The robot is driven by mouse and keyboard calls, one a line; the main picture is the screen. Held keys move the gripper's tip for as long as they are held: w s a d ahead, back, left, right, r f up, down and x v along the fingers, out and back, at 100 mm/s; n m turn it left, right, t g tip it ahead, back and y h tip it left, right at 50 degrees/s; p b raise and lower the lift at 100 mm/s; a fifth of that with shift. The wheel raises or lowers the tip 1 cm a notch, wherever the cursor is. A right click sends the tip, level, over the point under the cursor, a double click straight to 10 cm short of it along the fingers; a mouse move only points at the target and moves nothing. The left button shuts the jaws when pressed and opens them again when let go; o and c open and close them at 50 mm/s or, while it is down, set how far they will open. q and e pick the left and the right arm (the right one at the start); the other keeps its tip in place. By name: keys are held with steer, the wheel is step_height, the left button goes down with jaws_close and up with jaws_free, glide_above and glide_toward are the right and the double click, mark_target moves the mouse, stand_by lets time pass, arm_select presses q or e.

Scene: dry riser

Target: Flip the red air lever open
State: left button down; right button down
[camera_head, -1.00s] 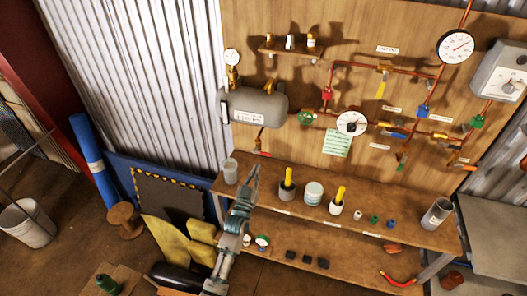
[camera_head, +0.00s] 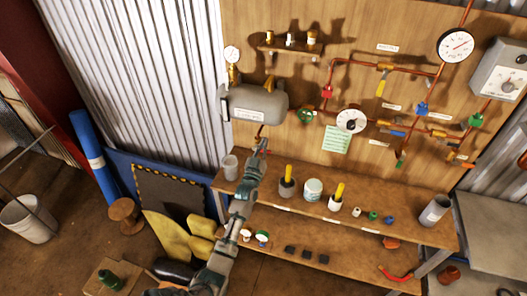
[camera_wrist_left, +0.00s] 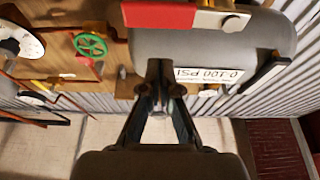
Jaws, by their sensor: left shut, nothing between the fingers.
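The red air lever (camera_wrist_left: 172,15) shows large at the top of the left wrist view, with a metal end at its right. It lies in front of the grey tank (camera_wrist_left: 215,45) with the PSI label. In the head view the tank (camera_head: 257,102) hangs on the wooden board, and the lever below it is mostly hidden by my left gripper (camera_head: 262,145). In the left wrist view my left gripper (camera_wrist_left: 166,65) is shut and empty, its fingertips just below the lever. Whether they touch it I cannot tell. My right gripper is out of view.
A green valve wheel (camera_wrist_left: 90,45) and copper pipes (camera_head: 340,62) are beside the tank. The wooden shelf (camera_head: 330,211) below holds a grey cup (camera_head: 231,167) and several containers. A blue roll (camera_head: 95,160) stands at the left.

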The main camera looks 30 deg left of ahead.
arm_select(q)
steer(key=shift+s+a+f, duration=0.1)
steer(key=shift+f, duration=0.95)
steer(key=shift+s+a+f, duration=0.1)
steer(key=shift+f, duration=0.9)
steer(key=shift+d+f+m, duration=0.1)
steer(key=shift+d+m, duration=0.05)
steer(key=shift+m, duration=0.15)
step_height(320, 180, down, 6)
steer(key=a+m+g+h, duration=0.1)
steer(key=m+h, duration=0.2)
steer(key=m, duration=0.7)
steer(key=a+m+g+h+p, duration=0.1)
steer(key=m+h, duration=0.3)
steer(key=m, duration=0.7)
steer(key=shift+s+a+g, duration=0.35)
steer(key=shift+a+g, duration=0.05)
steer(key=shift+g, duration=0.4)
steer(key=shift+m, duration=0.3)
steer(key=shift+w, duration=0.1)
